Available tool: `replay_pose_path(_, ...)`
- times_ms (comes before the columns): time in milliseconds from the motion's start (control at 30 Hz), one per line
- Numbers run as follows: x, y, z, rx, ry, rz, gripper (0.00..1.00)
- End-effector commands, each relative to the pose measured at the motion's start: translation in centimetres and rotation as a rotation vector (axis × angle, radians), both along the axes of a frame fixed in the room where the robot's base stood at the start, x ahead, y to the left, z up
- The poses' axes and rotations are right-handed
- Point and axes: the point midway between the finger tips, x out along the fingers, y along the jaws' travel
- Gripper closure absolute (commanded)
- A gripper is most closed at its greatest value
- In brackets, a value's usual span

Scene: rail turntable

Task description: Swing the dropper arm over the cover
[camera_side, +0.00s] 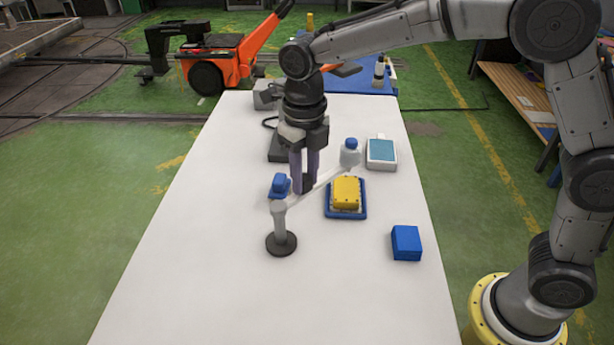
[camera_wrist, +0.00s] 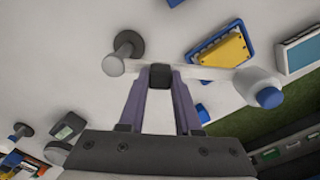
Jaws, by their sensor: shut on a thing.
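The dropper arm (camera_side: 327,178) is a pale bar running from the top of a grey post (camera_side: 281,235) to a white bottle with a blue cap (camera_side: 350,152). My gripper (camera_side: 306,186) is shut on the dark handle (camera_wrist: 160,76) partway along the bar, with its purple fingers on either side. The yellow cover (camera_side: 346,191) sits in a blue tray (camera_side: 346,214). The bottle hangs beyond the cover in the side view. In the wrist view the bottle (camera_wrist: 262,88) is beside the tray's corner, not over the yellow cover (camera_wrist: 221,62).
A blue block (camera_side: 406,243) lies at the near right. A teal-topped white box (camera_side: 381,154) is right of the bottle. A small blue item (camera_side: 280,185) stands left of my gripper, and dark boxes lie behind it. The front of the white table (camera_side: 250,300) is clear.

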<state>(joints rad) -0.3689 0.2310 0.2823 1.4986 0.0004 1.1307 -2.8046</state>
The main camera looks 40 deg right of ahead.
Motion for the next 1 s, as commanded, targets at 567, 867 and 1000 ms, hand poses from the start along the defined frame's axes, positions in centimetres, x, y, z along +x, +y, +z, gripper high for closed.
replay_pose_path(567, 0.31, -0.02, 0.19, 0.000, -0.008, 0.022, 0.59)
replay_pose_path(867, 0.19, 0.00, 0.07, 0.000, -0.003, 0.019, 0.38)
replay_pose_path(1000, 0.17, 0.01, 0.16, 0.000, -0.002, 0.019, 0.38)
